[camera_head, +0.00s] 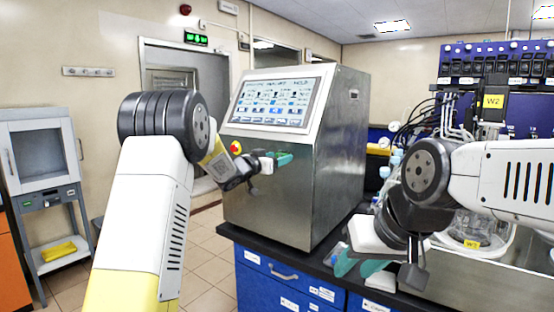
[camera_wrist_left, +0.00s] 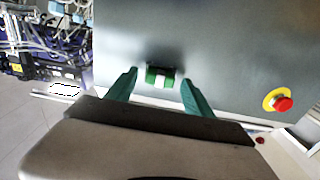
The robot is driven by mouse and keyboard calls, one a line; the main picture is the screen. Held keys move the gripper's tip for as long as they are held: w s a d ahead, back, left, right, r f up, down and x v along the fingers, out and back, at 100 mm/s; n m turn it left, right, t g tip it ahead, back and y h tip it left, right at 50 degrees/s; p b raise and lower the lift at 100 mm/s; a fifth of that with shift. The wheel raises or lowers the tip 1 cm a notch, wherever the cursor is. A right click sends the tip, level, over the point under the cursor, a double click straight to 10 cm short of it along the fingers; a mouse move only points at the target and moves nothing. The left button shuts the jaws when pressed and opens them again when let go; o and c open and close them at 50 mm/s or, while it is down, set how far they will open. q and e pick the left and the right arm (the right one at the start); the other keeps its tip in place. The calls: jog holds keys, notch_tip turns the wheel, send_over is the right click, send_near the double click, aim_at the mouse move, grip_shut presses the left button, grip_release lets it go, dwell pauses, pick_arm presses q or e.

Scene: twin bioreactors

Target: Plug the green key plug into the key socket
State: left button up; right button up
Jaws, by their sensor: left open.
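The green key plug (camera_wrist_left: 152,77), green with a white middle, shows in the left wrist view against the steel cabinet's front panel, by a dark fitting at its upper edge. I cannot tell whether this fitting is the key socket or how deep the plug sits. My left gripper (camera_wrist_left: 159,78) is open, its two green fingers on either side of the plug with visible gaps. In the head view my left gripper (camera_head: 283,158) is at the cabinet front and hides the plug. My right gripper (camera_head: 360,267), with green fingers, hangs low at right; its opening is unclear.
The steel cabinet (camera_head: 340,150) carries a tilted touchscreen (camera_head: 275,102) and a red stop button (camera_head: 236,147), which also shows in the left wrist view (camera_wrist_left: 283,104). It stands on a black bench over blue drawers (camera_head: 290,278). Glassware and tubing crowd the right.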

pick_arm(q)
jog(key=o, duration=0.6)
jog(key=shift+c, duration=0.2)
jog(key=s+a+r+n+y, duration=0.2)
jog(key=s+a+n+y, duration=0.55)
jog(key=s+a, duration=1.05)
jog(key=s+d+f+g, duration=0.1)
jog(key=s+f+g, duration=0.1)
jog(key=s, duration=0.8)
jog(key=s+d+f+g, duration=0.1)
jog(key=s+f+g, duration=0.2)
jog(key=s, duration=0.7)
jog(key=s+d+f+g, duration=0.1)
jog(key=s+f+g, duration=0.2)
jog(key=s, duration=0.7)
notch_tip(320, 180, down, 2)
jog(key=shift+s+f+m+y, duration=0.15)
jog(key=shift+s+m+y, duration=0.2)
jog(key=shift+m+y, duration=0.1)
